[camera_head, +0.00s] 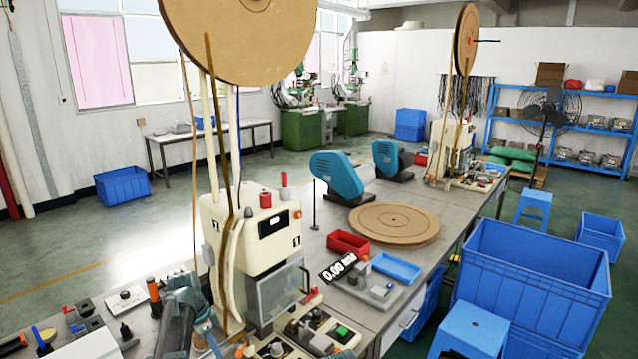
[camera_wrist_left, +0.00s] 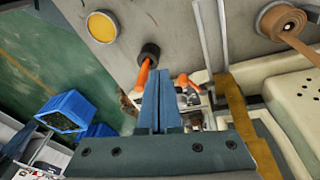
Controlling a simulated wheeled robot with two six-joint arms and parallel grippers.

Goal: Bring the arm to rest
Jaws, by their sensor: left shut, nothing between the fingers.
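My left arm comes in at the bottom left of the head view, low over the workbench and in front of the cream machine (camera_head: 250,235). Its gripper (camera_head: 211,338) shows there small and partly cut off by the bottom edge. In the left wrist view the two blue fingers of the left gripper (camera_wrist_left: 162,78) lie side by side, shut, with nothing between them. An orange-handled tool with a dark cap (camera_wrist_left: 148,54) shows just beyond the fingertips; I cannot tell how far apart they are.
The machine carries a large brown reel (camera_head: 240,35). A control panel with a green button (camera_head: 341,331) lies at the bench front. A red bin (camera_head: 348,243), a blue tray (camera_head: 397,268) and a flat brown disc (camera_head: 394,224) lie further along. Blue crates (camera_head: 530,285) stand at right.

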